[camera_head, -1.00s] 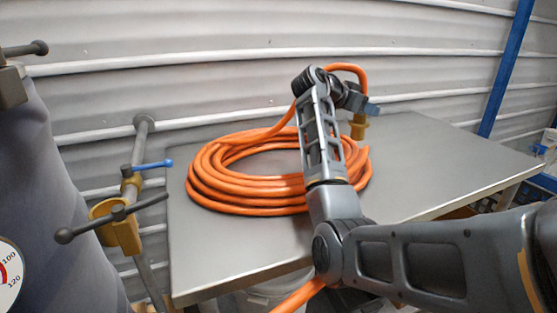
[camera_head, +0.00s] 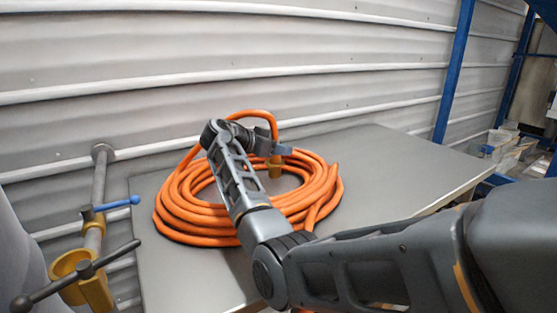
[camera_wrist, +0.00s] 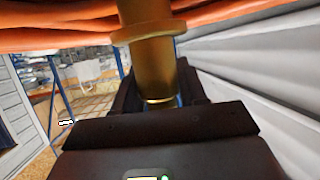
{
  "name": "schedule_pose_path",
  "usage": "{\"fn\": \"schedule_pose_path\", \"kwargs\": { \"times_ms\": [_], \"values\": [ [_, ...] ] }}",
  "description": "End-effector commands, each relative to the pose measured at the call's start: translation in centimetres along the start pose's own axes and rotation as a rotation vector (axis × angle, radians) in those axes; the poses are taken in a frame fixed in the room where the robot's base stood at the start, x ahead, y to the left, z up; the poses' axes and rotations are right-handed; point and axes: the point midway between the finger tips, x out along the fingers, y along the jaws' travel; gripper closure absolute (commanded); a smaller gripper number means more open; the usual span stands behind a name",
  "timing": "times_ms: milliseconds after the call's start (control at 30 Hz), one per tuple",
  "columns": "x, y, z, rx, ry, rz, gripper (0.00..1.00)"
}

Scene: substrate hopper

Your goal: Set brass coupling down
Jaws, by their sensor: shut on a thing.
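The brass coupling (camera_head: 275,170) is a gold-brown cylinder at the end of an orange hose (camera_head: 262,113), which arches over my wrist. My gripper (camera_head: 276,152) is shut on the coupling, with the coupling's lower end pointing down. In the head view it shows in front of the back part of the coiled hose (camera_head: 180,210); I cannot tell whether it touches the coil. The coil lies on a grey metal table (camera_head: 390,165).
The right part of the tabletop is bare. A ribbed metal wall (camera_head: 330,60) runs behind the table. At the left stands a pipe with a yellow clamp (camera_head: 85,280) and a blue-handled valve (camera_head: 120,204). A blue post (camera_head: 457,70) rises behind the right side.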

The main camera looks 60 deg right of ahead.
Motion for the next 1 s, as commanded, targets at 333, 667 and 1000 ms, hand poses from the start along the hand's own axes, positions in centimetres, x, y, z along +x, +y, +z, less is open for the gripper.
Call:
{"fn": "schedule_pose_path", "kwargs": {
  "times_ms": [333,667,1000],
  "values": [
    [1.4,0.0,3.5,-0.001,0.000,0.000,1.00],
    [1.6,0.0,3.9,0.000,0.000,0.000,1.00],
    [1.6,0.0,4.0,-0.001,-0.001,0.000,0.34]
  ]
}}
